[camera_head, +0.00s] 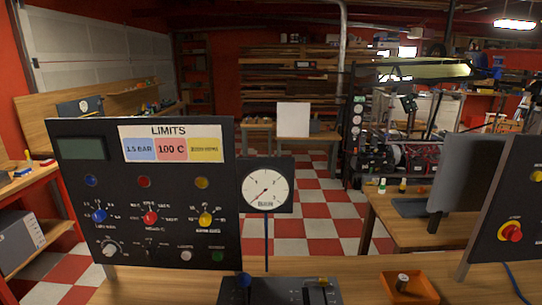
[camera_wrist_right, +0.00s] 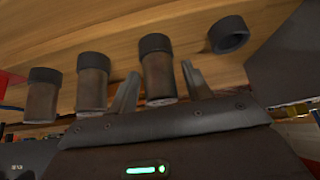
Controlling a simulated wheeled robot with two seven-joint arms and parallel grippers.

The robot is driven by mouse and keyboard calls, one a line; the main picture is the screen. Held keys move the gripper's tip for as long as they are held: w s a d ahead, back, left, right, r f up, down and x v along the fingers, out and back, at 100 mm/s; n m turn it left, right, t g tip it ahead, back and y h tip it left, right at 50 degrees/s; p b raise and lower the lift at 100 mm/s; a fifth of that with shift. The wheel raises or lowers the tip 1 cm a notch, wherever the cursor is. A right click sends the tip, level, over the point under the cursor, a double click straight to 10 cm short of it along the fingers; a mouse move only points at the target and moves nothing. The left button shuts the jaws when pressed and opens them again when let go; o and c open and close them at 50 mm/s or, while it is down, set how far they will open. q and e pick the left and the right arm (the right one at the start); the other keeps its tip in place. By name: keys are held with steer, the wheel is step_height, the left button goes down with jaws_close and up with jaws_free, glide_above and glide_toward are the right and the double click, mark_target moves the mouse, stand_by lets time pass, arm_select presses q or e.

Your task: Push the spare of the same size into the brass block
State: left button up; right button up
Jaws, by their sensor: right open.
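Three brownish metal cylinders with dark ends stand in a row on a wooden surface in the right wrist view: one at the left (camera_wrist_right: 42,96), one in the middle (camera_wrist_right: 93,82) and one at the right (camera_wrist_right: 158,72). A separate dark ring (camera_wrist_right: 229,34) lies to their right. My right gripper (camera_wrist_right: 160,69) is open, and the right cylinder appears between its fingers; I cannot tell whether they touch it. A small dark cylinder with a pale top (camera_head: 402,282) is in an orange tray (camera_head: 425,299) in the head view. I cannot make out the brass block. My left gripper is not in view.
A black control panel (camera_head: 145,240) stands at the left of the wooden bench (camera_head: 350,268), with a pressure gauge (camera_head: 266,189) beside it. A dark lever box (camera_head: 262,293) is at the front centre. Another panel with a red knob (camera_head: 511,231) stands at the right.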

steer(key=shift+p, duration=0.4)
stand_by(0.6)
steer(key=shift+p, duration=0.4)
jaws_close()
stand_by(0.5)
stand_by(1.2)
stand_by(0.3)
